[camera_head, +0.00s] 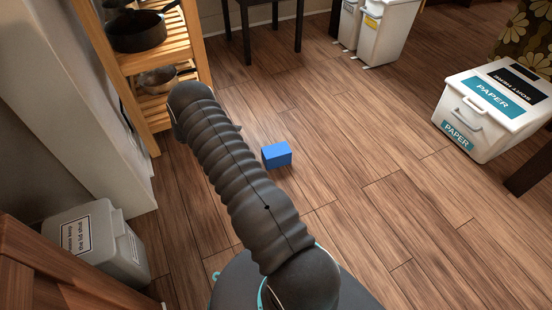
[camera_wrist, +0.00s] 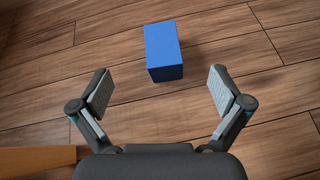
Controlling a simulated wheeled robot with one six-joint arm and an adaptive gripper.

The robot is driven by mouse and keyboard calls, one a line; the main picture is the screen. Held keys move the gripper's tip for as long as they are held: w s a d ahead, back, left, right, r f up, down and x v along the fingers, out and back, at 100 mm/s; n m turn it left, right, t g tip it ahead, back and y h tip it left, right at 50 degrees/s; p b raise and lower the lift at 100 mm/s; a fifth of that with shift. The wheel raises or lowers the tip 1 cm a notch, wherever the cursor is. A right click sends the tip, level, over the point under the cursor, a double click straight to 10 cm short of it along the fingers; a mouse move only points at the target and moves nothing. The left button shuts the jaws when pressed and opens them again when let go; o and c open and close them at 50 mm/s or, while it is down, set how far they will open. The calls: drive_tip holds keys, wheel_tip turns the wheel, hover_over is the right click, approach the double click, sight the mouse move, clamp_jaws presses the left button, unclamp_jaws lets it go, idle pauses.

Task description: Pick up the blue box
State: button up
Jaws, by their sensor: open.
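The blue box (camera_head: 277,155) lies on the wooden floor, just right of my arm in the head view. In the wrist view the blue box (camera_wrist: 163,50) is ahead of my gripper (camera_wrist: 160,90), a little beyond the fingertips and roughly centred between them. My gripper is open with its fingers spread wide and nothing between them. The gripper itself is hidden behind my arm in the head view.
A wooden shelf (camera_head: 152,62) with pans stands at the left. A grey lidded bin (camera_head: 98,245) is at the lower left. A white paper bin (camera_head: 490,112) stands at the right, and white bins (camera_head: 385,30) at the back. Floor right of the box is clear.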

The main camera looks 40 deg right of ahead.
drive_tip(key=n+h, duration=0.1)
drive_tip(key=n, duration=0.1)
approach(280, 149)
drive_tip(key=d+f, duration=0.1)
drive_tip(key=s+d+f, duration=0.1)
drive_tip(key=shift+f+b, duration=0.35)
drive_tip(key=shift+r+x, duration=0.2)
drive_tip(key=shift+x, duration=2.6)
drive_tip(key=shift+w+d, duration=0.1)
drive_tip(key=c, duration=1.4)
drive_tip(key=shift+o, duration=0.2)
drive_tip(key=shift+r, duration=0.55)
drive_tip(key=r, duration=0.2)
drive_tip(key=d+r, duration=0.1)
drive_tip(key=r, duration=0.1)
drive_tip(key=shift+s+p, duration=0.25)
drive_tip(key=shift+p, duration=0.05)
drive_tip(key=s+d+r, duration=0.4)
drive_tip(key=d+r, duration=0.2)
drive_tip(key=d, duration=0.3)
drive_tip(key=shift+d+p, duration=0.3)
drive_tip(key=shift+d, duration=0.05)
